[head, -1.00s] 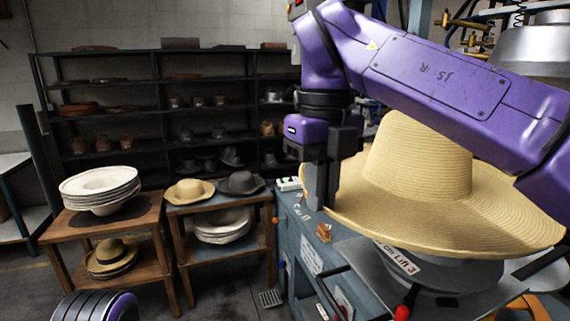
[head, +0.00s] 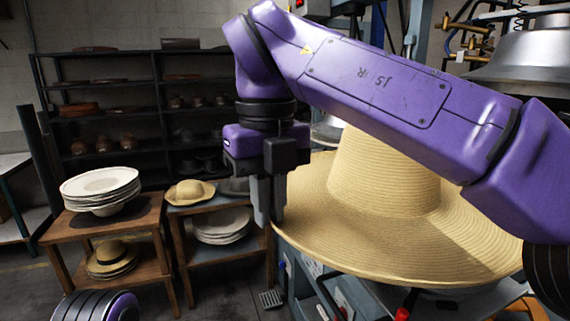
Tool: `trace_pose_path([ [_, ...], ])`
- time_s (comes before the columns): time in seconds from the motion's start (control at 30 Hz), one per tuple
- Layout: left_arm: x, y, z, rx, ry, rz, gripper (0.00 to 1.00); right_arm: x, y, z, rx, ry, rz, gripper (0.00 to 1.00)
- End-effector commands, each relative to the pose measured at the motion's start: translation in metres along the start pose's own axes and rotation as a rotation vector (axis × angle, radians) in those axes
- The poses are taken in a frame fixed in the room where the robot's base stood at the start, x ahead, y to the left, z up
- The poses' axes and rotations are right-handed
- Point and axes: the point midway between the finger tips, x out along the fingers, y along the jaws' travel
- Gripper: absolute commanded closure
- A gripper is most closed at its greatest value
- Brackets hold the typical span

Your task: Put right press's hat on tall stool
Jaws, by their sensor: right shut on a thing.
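A large straw hat with a wide brim (head: 390,190) is in my right gripper (head: 268,215), which is shut on the left edge of its brim. The hat is upright, above and to the left of the press at the right; my right arm hides part of its crown. The left wooden stool (head: 140,222) looks the taller of two and bears a stack of white hats (head: 100,185). My left gripper is out of view; only part of my left arm shows at the bottom left.
The lower stool (head: 215,258) bears a straw hat (head: 190,192) and a grey hat, partly hidden by my right gripper. White hats (head: 220,225) lie on its shelf. A dark rack (head: 150,135) stands behind. A metal press head (head: 530,60) hangs at the right.

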Motion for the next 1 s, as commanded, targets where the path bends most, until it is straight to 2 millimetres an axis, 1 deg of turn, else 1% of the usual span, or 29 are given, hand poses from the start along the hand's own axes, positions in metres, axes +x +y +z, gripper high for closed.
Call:
trace_pose_path([
  [0.6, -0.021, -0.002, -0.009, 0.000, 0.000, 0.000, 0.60, -0.003, 0.072, 0.009, -0.003, 0.001, 0.000, 1.00],
  [0.7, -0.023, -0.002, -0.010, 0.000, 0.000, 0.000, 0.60, -0.002, 0.082, 0.011, -0.002, 0.001, 0.000, 1.00],
  [0.8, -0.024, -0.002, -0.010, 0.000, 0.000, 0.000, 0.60, -0.001, 0.087, 0.011, -0.002, 0.001, 0.000, 1.00],
  [1.0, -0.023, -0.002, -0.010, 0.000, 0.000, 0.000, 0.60, 0.000, 0.088, 0.011, -0.001, 0.000, 0.000, 1.00],
])
